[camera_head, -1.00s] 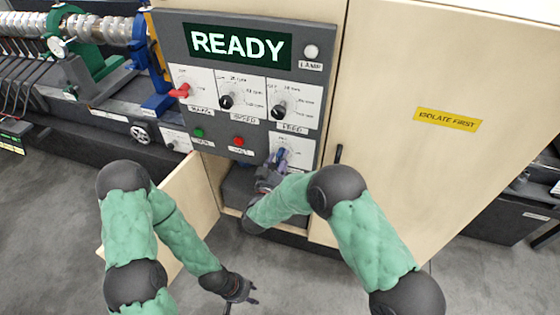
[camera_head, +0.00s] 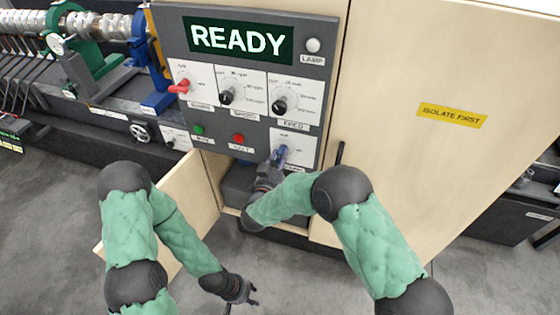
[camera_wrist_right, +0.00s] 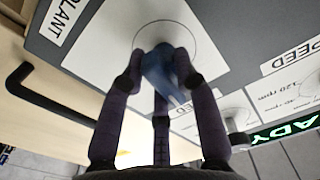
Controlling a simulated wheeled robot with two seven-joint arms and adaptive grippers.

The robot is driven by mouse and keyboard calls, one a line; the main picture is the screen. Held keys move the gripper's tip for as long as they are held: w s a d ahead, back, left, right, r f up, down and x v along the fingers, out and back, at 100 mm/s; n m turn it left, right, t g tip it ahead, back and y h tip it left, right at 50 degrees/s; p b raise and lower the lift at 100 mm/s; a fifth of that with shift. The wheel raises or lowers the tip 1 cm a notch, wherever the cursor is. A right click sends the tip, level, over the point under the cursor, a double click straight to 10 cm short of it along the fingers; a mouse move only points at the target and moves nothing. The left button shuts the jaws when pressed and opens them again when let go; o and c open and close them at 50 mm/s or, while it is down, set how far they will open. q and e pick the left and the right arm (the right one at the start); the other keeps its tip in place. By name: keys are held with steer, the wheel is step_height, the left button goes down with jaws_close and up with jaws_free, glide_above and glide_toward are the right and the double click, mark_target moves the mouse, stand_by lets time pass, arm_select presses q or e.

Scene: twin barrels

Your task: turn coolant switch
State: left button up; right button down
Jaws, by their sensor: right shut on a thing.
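The coolant switch is a blue knob (camera_head: 281,155) on a white plate at the lower right of the grey control panel (camera_head: 170,40). My right gripper (camera_head: 276,163) is at it from below. In the right wrist view its fingers (camera_wrist_right: 162,72) are shut around the blue knob (camera_wrist_right: 168,72), over a circle marked on the plate. The fingers hide part of the knob and its pointing direction is hard to read. A label ending in "LANT" (camera_wrist_right: 68,15) shows beside it. My left gripper (camera_head: 250,294) hangs low over the floor, empty, its fingers apart.
The panel also has a red switch (camera_head: 180,87), two black knobs, a green button (camera_head: 198,129), a red button (camera_head: 239,139) and a lit READY display (camera_head: 238,40). An open cabinet door (camera_head: 190,195) stands between my arms. A black handle (camera_head: 339,152) is right of the switch.

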steer(key=m+b, duration=0.4)
steer(key=b, duration=0.1)
steer(key=m+b, duration=0.9)
steer(key=b, duration=0.1)
steer(key=shift+a+f+m, duration=0.15)
steer(key=shift+f+m, duration=0.15)
steer(key=shift+f, duration=0.1)
steer(key=shift+a+m+b, duration=0.1)
steer(key=shift+m+b, duration=1.2)
steer(key=shift+b, duration=0.5)
steer(key=c, duration=1.2)
jaws_free()
steer(key=shift+o, duration=0.8)
steer(key=shift+w, duration=0.1)
steer(key=shift+r, duration=0.2)
steer(key=v, duration=1.2)
